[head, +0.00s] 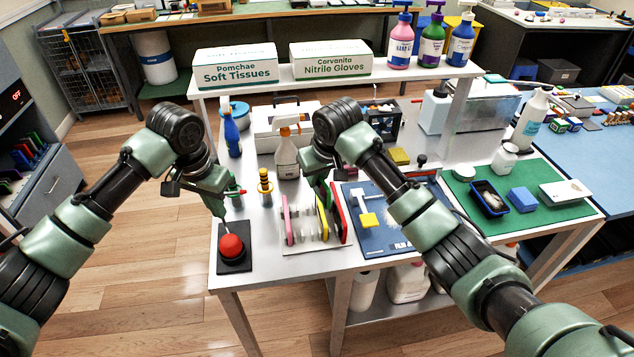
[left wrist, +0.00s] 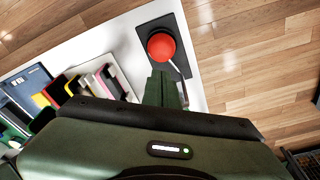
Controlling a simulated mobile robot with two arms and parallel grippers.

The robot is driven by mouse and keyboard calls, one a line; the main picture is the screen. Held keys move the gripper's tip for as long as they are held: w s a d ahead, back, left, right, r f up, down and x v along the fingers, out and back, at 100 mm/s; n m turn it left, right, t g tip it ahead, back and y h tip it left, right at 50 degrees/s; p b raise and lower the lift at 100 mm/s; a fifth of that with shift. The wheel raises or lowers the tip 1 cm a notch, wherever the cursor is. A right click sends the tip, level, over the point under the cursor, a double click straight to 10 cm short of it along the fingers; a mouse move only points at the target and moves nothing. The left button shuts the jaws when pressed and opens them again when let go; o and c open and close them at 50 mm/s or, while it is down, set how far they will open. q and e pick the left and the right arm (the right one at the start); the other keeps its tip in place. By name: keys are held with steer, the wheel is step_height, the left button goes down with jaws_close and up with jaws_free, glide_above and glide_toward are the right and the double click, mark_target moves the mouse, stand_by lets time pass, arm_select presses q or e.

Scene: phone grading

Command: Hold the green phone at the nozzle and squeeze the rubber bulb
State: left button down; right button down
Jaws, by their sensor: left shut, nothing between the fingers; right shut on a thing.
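The red rubber bulb (head: 232,247) sits on a black base near the front left corner of the white table; it also shows in the left wrist view (left wrist: 161,47). A thin stem rises beside it; I cannot tell whether this is the nozzle. My left gripper (head: 222,213) is shut and empty, pointing down just above and behind the bulb. My right gripper (head: 322,188) is over the phone rack (head: 312,243), shut on what seems to be the green phone (head: 327,196), mostly hidden among green fingers and phones. A pink phone (head: 287,220), yellow phone (head: 321,220) and red phone (head: 338,212) stand upright there.
A blue mat (head: 385,238) with a yellow-ended tool lies right of the rack. A green mat (head: 540,208) with small items is at right.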

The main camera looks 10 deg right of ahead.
arm_select(q)
step_height(320, 180, up, 10)
steer(key=s, duration=0.1)
steer(key=shift+s+a+r, duration=0.15)
steer(key=shift+a, duration=0.25)
